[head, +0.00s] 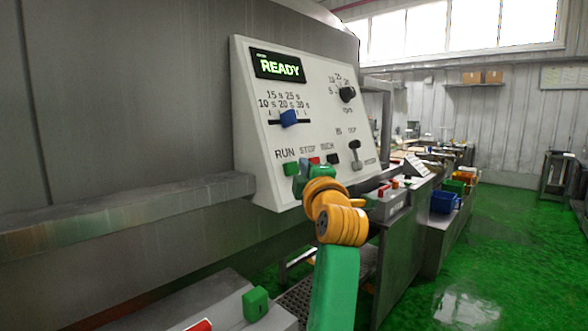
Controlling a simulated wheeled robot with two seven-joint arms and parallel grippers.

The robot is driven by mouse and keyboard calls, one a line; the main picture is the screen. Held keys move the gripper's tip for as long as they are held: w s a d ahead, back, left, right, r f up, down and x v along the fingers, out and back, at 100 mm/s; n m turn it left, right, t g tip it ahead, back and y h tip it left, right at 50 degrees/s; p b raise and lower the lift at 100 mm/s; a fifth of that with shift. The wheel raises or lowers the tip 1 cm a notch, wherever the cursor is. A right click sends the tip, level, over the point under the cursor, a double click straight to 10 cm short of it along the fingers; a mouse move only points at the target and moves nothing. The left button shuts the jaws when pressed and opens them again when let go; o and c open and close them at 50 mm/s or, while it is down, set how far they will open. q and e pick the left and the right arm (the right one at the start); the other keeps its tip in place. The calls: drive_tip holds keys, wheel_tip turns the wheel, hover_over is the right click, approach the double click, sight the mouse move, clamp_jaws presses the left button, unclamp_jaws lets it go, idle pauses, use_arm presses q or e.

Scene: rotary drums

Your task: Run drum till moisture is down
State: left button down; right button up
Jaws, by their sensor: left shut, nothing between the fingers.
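A white control panel (258,150) fills the middle of the head view, mounted on a large grey metal housing. Its display (278,66) reads READY in green. A blue slider (289,118) sits near the 20 mark of its scale. A black round knob (347,94) is at the upper right. Below are the green RUN button (290,169), the red STOP button (314,160) partly hidden, and a black button (332,159). My left gripper (299,184) is shut and empty, close to the RUN and STOP buttons; contact cannot be told. My right gripper is not in view.
A grey rail (130,208) runs along the housing at left. A toggle lever (355,153) is at the panel's lower right. A grey bench with a small sloped box (388,205) and colored bins (443,202) stands at right. Green floor (510,240) is open at far right.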

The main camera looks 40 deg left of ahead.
use_arm(q)
drive_tip(key=shift+a, duration=0.1)
idle(0.7)
drive_tip(key=shift+a+f, duration=0.15)
drive_tip(key=shift+a, duration=0.2)
